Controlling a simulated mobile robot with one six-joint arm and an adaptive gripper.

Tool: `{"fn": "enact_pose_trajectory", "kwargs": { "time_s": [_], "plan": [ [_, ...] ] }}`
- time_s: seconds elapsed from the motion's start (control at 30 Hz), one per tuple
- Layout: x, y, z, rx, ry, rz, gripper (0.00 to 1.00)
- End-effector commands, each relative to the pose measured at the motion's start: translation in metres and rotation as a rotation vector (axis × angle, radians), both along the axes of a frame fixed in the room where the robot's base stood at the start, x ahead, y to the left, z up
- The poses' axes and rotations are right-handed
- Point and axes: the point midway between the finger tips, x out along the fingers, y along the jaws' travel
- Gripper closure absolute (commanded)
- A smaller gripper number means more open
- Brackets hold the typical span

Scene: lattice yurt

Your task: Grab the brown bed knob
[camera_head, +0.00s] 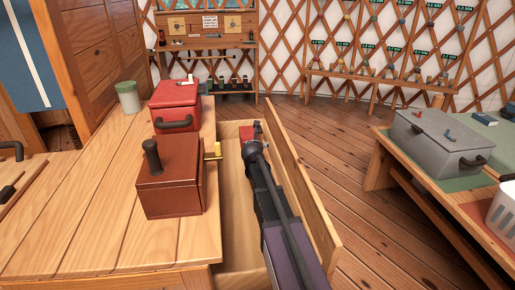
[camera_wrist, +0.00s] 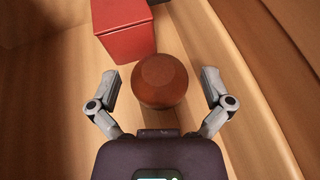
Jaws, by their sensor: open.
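The brown bed knob (camera_wrist: 161,82) is a round brown ball with a flattened top facet, seen in the wrist view. It lies inside a wooden drawer (camera_head: 301,190). My gripper (camera_wrist: 163,78) is open, with one grey finger on each side of the knob and gaps between fingers and knob. The knob is not held. In the head view my arm reaches down into the drawer and hides the knob and most of my gripper.
A red box (camera_wrist: 113,27) lies in the drawer just beyond the knob. The drawer walls stand close on both sides. On the wooden top beside the drawer stand a brown box (camera_head: 170,185) with a dark upright handle, a red case (camera_head: 175,97) and a pale green jar (camera_head: 128,98).

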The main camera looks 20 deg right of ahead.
Motion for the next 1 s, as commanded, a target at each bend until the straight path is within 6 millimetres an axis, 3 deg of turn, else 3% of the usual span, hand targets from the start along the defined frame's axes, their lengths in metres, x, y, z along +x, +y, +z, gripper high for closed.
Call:
{"fn": "enact_pose_trajectory", "kwargs": {
  "time_s": [0.1, 0.13, 0.4, 1.0],
  "plan": [
    [0.0000, 0.0003, -0.0001, 0.000, 0.000, 0.000, 0.00],
    [0.0000, 0.0003, -0.0001, 0.000, 0.000, 0.000, 0.06],
    [0.0001, 0.0006, 0.0000, 0.000, 0.000, 0.000, 0.83],
    [0.0003, 0.0013, 0.0089, 0.000, 0.000, 0.001, 0.83]
  ]
}}
